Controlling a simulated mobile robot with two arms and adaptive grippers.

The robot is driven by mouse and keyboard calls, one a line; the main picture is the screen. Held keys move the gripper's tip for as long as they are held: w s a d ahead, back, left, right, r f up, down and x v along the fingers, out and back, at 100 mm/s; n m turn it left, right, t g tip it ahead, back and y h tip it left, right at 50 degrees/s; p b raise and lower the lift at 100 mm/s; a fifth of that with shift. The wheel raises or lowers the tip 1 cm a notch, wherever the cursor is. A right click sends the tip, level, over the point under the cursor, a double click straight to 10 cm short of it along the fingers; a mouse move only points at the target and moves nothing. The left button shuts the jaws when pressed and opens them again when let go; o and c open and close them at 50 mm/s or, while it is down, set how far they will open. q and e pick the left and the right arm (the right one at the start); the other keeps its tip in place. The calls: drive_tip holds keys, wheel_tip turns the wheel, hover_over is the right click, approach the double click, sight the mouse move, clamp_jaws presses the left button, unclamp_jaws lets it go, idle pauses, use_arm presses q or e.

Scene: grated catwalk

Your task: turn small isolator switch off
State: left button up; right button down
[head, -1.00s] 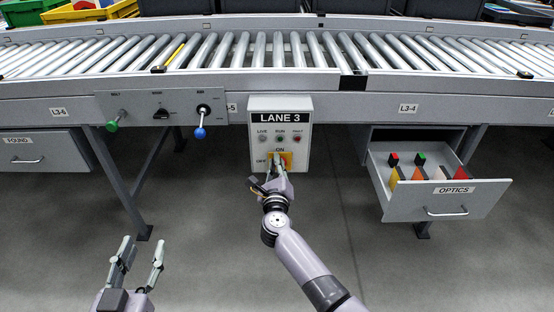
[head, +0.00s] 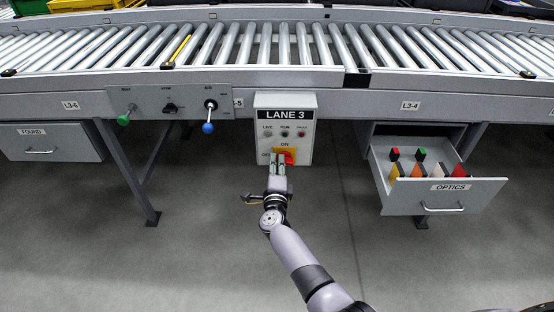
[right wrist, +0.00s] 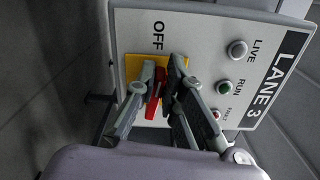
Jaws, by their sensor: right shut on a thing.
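The small isolator switch is a red handle (right wrist: 154,93) on a yellow plate (head: 284,151), low on the grey LANE 3 box (head: 302,133). The plate has ON above it and OFF to its left. My right gripper (head: 278,160) reaches up to the switch from below. In the right wrist view its fingers (right wrist: 160,97) are closed around the red handle, one on each side. There the handle lies roughly along the line towards the OFF mark, slightly tilted. The fingers hide part of the handle and plate. My left gripper is not in view.
Left of the box, a panel (head: 145,97) carries green, black and blue-tipped controls. An open OPTICS drawer (head: 443,196) with several small coloured pieces juts out at right. A closed FOUND drawer (head: 52,144) is at left. A roller conveyor (head: 290,45) runs above. The floor below is clear.

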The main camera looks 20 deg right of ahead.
drive_tip(key=shift+f+n, duration=0.3)
drive_tip(key=shift+n, duration=0.5)
drive_tip(key=c, duration=1.7)
unclamp_jaws()
